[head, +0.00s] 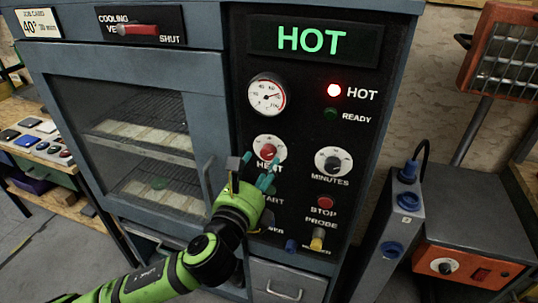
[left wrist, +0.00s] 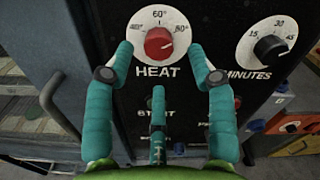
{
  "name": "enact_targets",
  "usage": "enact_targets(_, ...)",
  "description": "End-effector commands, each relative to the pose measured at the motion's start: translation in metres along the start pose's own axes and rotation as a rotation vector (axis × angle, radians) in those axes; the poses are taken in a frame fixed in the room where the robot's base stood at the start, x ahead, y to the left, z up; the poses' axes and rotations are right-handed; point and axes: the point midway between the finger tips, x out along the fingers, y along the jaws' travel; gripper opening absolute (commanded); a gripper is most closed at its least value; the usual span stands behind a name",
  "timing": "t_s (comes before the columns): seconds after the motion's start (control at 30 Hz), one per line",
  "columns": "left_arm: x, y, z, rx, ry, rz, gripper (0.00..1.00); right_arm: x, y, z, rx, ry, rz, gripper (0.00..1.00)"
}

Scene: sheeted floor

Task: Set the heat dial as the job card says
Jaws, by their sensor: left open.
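The heat dial (head: 268,152) is a red knob on a white round plate on the oven's black panel. In the left wrist view the red knob (left wrist: 159,42) sits on a plate marked 40°, 60° and 80°; a pale mark on it seems to point right, toward 80°. The job card (head: 39,23) at the top left reads 40° and what looks like 30 min. My left gripper (head: 261,172) is open just below and in front of the dial. In the wrist view its teal fingers (left wrist: 160,62) stand apart on either side of the knob, holding nothing. My right gripper is out of view.
The minutes dial (head: 333,161) is right of the heat dial. Start, stop and probe fittings lie below. The display (head: 314,40) reads HOT and the red HOT lamp (head: 334,90) is lit. The cooling vent slider (head: 138,29) is at upper left. The oven door (head: 140,130) is shut.

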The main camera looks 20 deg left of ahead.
Motion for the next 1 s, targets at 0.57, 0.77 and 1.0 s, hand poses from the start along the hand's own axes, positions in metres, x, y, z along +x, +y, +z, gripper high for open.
enact_targets(0.57, 0.044, 0.0, -0.001, -0.004, 0.002, 0.0, 0.56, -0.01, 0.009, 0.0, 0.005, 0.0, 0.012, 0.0)
enact_targets(0.77, 0.043, 0.0, -0.001, -0.004, 0.002, 0.0, 0.04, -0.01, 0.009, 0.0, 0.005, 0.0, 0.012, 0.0)
enact_targets(1.0, 0.043, 0.0, -0.001, -0.007, 0.004, 0.0, 0.0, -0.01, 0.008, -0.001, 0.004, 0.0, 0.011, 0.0)
